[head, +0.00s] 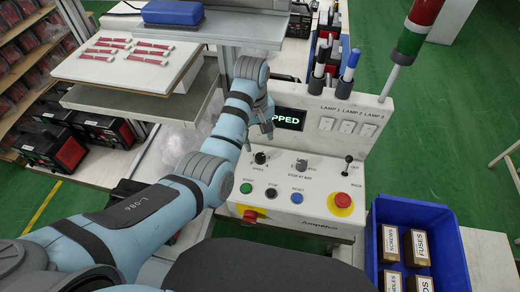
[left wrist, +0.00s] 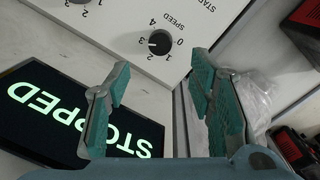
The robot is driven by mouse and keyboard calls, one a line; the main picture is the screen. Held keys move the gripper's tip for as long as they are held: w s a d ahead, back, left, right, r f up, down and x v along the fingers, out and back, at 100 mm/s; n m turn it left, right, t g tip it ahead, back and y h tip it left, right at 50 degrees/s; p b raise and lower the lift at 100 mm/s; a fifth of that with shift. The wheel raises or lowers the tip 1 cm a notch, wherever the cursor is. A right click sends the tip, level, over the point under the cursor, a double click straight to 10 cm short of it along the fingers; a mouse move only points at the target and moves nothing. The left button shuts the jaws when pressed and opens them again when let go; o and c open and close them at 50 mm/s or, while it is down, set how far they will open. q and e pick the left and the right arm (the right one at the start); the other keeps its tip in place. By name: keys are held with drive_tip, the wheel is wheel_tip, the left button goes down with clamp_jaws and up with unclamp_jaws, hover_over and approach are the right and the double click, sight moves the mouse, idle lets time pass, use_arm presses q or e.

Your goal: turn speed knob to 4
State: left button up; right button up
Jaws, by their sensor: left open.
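The speed knob (head: 260,158) is a small black knob on the white sloped panel of the console, above the green start button. In the left wrist view the speed knob (left wrist: 160,42) shows upside down, with numbers 0 to 4 around it. Its white mark points to the picture's left, near 2 and 3; I cannot tell exactly which. My left gripper (head: 258,135) is open and empty, above and just behind the knob. In the left wrist view its green-padded fingers (left wrist: 162,80) are apart, with the knob beyond their tips, untouched.
A second knob (head: 301,165) sits to the right, above the blue reset button (head: 297,198). A red emergency stop (head: 342,200) and small lever (head: 347,167) are farther right. The screen (left wrist: 70,110) reads STOPPED. A blue bin (head: 456,250) with boxes stands at right.

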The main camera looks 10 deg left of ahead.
sight(260, 156)
use_arm(q)
drive_tip(key=f+b, duration=0.1)
drive_tip(key=f, duration=0.7)
drive_tip(key=shift+d, duration=0.2)
drive_tip(key=shift+w+f, duration=0.15)
drive_tip(key=shift+f, duration=0.25)
drive_tip(key=shift+r, duration=0.1)
drive_tip(key=shift+c, duration=0.3)
drive_tip(key=c, duration=1.1)
